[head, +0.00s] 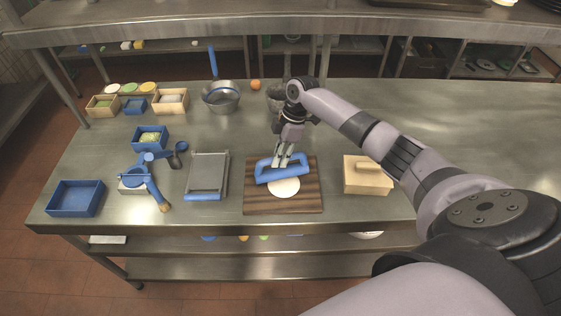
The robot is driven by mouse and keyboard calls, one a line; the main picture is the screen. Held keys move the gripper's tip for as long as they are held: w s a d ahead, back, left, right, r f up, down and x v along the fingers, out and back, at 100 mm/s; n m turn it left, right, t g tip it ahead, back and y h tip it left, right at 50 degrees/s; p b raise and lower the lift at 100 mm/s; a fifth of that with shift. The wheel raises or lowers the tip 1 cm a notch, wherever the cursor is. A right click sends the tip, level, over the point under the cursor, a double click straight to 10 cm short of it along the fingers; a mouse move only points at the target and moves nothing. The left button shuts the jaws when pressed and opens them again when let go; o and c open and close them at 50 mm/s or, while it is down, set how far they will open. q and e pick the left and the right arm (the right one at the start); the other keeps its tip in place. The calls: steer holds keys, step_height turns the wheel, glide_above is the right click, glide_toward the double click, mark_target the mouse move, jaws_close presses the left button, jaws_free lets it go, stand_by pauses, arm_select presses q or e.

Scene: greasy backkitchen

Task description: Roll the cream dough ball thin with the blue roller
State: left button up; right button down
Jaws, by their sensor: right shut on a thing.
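The cream dough (284,188) lies as a round, flat-looking piece on a dark striped wooden board (297,203). The blue roller (296,176) is over the board at the dough's far edge and hides part of it. My right gripper (283,161) points down and is shut on the blue roller's handle. I cannot tell whether the roller touches the dough. My left gripper is out of view.
A wooden box with a handle (367,176) stands right of the board. A metal tray (208,173) and a blue press (147,178) stand left. A blue bin (75,198) is at the far left, a metal bowl (221,98) behind. The right side of the table is bare.

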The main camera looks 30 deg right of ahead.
stand_by(0.3)
step_height(320, 180, up, 5)
steer(key=p, duration=0.4)
steer(key=shift+f, duration=0.15)
steer(key=shift+w+r+p, duration=0.1)
steer(key=shift+r+p, duration=0.75)
steer(key=shift+r, duration=0.3)
